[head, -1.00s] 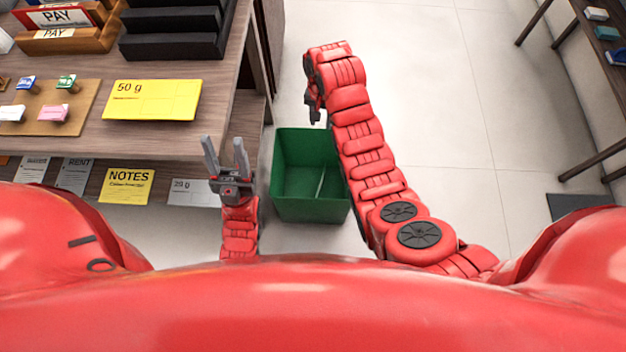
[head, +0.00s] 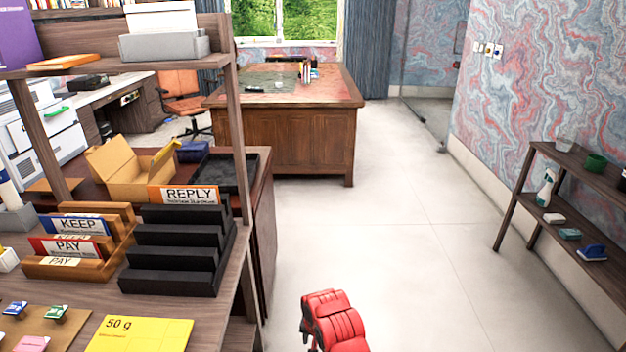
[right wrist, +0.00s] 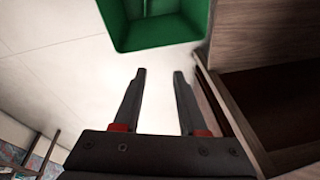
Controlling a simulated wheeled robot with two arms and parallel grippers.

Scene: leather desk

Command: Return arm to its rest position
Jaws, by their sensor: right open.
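My right arm (head: 333,322) shows only as a red link at the bottom middle of the head view, over the bare floor. My right gripper (right wrist: 159,75) is in the right wrist view, its two dark fingers apart with nothing between them. Beyond the fingertips in that view is the green bin (right wrist: 160,32), clear of the fingers. My left gripper is out of the head view.
The wooden desk (head: 245,315) stands at the left, with a black stepped rack (head: 175,280) and a yellow 50 g card (head: 140,335) on it. A dark shelf (head: 590,180) stands at the right wall. A large wooden desk (head: 300,140) is far back. The floor between (head: 400,240) is clear.

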